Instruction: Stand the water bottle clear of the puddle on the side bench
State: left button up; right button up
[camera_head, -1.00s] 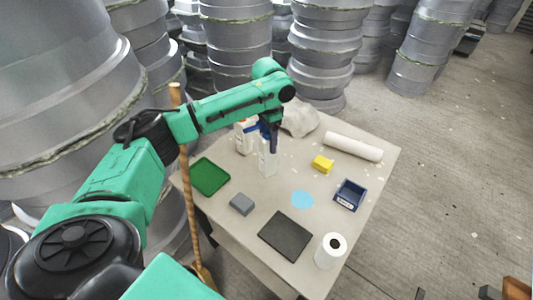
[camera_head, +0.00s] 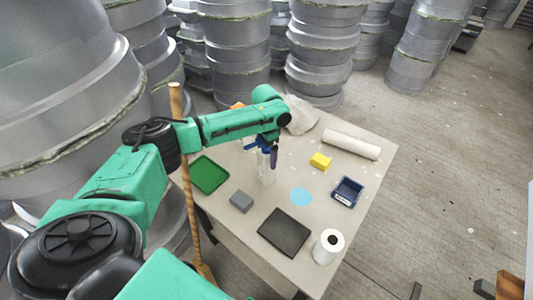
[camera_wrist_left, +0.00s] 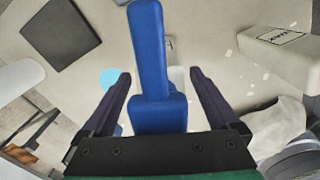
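The water bottle (camera_head: 265,173) is a pale, upright bottle on the side bench, partly hidden by my left gripper (camera_head: 273,158). A blue spray-type head (camera_wrist_left: 150,50) is at its top and fills the middle of the left wrist view. My left gripper (camera_wrist_left: 160,74) has its two dark fingers spread on either side of the blue head, with gaps showing; it is open. The puddle (camera_head: 301,197) is a flat light-blue patch right of and nearer than the bottle; bare bench lies between them. It also shows in the left wrist view (camera_wrist_left: 110,78). My right gripper is not in view.
The side bench (camera_head: 300,240) also holds a green tray (camera_head: 209,174), grey block (camera_head: 241,201), black slab (camera_head: 285,232), paper roll (camera_head: 327,246), blue bin (camera_head: 347,192), yellow block (camera_head: 320,161), white tube (camera_head: 351,144) and a crumpled cloth (camera_head: 301,116). A wooden pole (camera_head: 186,185) stands at the left edge.

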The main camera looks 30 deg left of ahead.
pick_arm(q)
notch_tip(320, 180, up, 12)
jog(key=shift+r+b, duration=0.2)
jog(key=shift+b, duration=1)
